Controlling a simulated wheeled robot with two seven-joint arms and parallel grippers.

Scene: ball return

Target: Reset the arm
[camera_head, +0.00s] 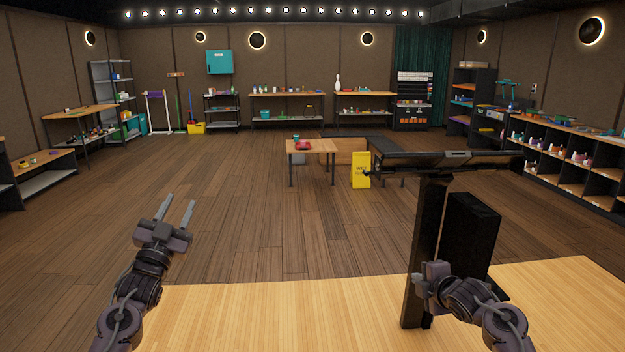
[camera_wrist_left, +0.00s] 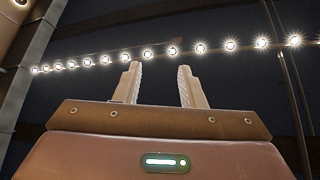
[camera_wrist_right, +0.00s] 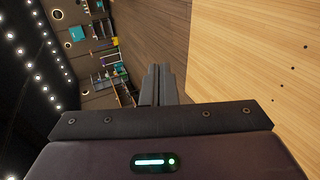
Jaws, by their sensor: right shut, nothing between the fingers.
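My left gripper (camera_head: 178,202) is raised at the lower left of the head view, its two fingers pointing up and spread apart. In the left wrist view its fingers (camera_wrist_left: 160,85) stand apart with nothing between them, against the dark ceiling and a row of lights. My right gripper (camera_head: 424,286) is at the lower right of the head view, by the black post; its fingers are hard to make out there. In the right wrist view its fingers (camera_wrist_right: 158,72) are together and empty, with the pale wooden surface to their right.
A pale wooden counter (camera_head: 290,318) spans the front. A black post (camera_head: 426,245) carrying a flat screen (camera_head: 445,160) and a black box (camera_head: 472,235) stand by my right arm. Beyond are open floor, a small table (camera_head: 318,147), a yellow sign (camera_head: 361,170) and shelves.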

